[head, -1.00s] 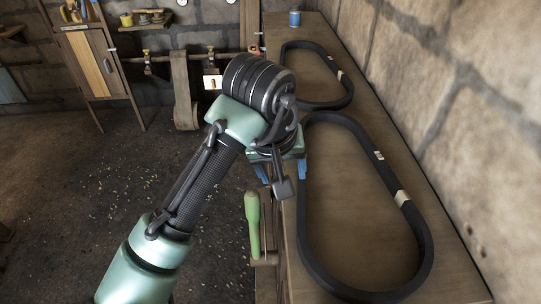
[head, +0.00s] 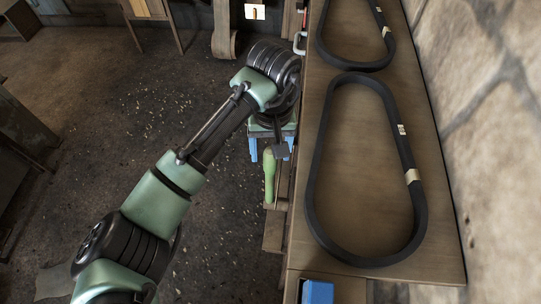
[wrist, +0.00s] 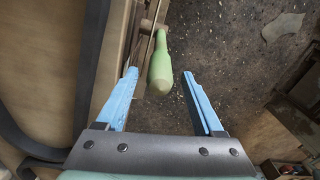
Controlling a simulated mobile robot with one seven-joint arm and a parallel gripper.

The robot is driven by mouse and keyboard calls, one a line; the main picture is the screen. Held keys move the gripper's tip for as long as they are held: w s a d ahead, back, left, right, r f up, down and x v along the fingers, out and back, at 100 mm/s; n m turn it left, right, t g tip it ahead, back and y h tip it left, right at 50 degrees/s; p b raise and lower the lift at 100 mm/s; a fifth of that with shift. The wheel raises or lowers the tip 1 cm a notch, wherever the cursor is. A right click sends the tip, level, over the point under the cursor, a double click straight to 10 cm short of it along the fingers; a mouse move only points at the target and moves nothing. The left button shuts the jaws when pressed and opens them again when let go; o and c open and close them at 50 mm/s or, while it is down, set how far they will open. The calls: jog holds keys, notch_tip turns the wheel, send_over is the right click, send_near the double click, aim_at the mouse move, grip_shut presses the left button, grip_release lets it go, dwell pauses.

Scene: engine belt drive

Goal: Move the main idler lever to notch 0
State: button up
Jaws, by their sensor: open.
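A lever with a green handle (head: 269,176) stands beside the long side of the wooden bench in the head view. I take it as the main idler lever; no notch numbers can be read. My gripper (head: 271,149) is open, with its blue fingers at the handle's top end. In the wrist view the green handle (wrist: 161,68) shows between the two open fingertips of my gripper (wrist: 159,74), with space on both sides. No contact shows, and the depth between fingers and handle is hard to tell. The lever's base is partly hidden.
A large black belt (head: 312,180) lies on the bench (head: 440,245), with a second belt (head: 322,45) farther back. A blue object (head: 317,292) sits at the bench's near end. A stone wall is on the right. The floor left of the bench is open.

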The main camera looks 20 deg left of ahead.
jog(key=shift+f+p, duration=0.3)
jog(key=shift+f, duration=1.75)
grip_shut()
jog(key=shift+r, duration=0.1)
